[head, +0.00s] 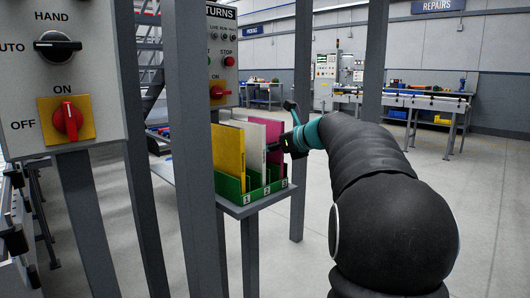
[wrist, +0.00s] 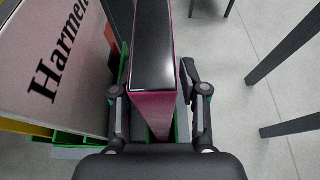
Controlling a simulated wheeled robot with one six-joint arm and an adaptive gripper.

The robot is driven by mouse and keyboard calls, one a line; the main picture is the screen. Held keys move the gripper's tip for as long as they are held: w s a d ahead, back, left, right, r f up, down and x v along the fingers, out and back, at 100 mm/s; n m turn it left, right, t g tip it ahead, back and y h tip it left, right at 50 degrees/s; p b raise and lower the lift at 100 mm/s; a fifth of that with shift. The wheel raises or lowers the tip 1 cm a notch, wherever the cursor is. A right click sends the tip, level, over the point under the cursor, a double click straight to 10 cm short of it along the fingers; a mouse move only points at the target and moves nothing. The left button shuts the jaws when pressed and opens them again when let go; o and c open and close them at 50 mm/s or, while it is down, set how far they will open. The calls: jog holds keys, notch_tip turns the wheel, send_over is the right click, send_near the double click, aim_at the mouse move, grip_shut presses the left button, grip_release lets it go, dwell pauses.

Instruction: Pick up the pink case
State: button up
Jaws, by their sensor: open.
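The pink case (head: 275,132) stands upright in the rightmost slot, marked 3, of a green rack (head: 232,187). In the wrist view the pink case (wrist: 157,112) shows its black top face. My gripper (head: 291,143) is at the case in the head view. In the wrist view my gripper (wrist: 153,92) is open, with one finger on each side of the case. I cannot tell whether either finger touches it. The lower part of the case is hidden by the rack and my gripper.
A white case (head: 252,145) and a yellow case (head: 228,150) stand to the left in the same rack, on a grey shelf (head: 265,201). In the wrist view the white case (wrist: 60,60) is close beside my left finger.

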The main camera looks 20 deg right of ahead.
grip_shut()
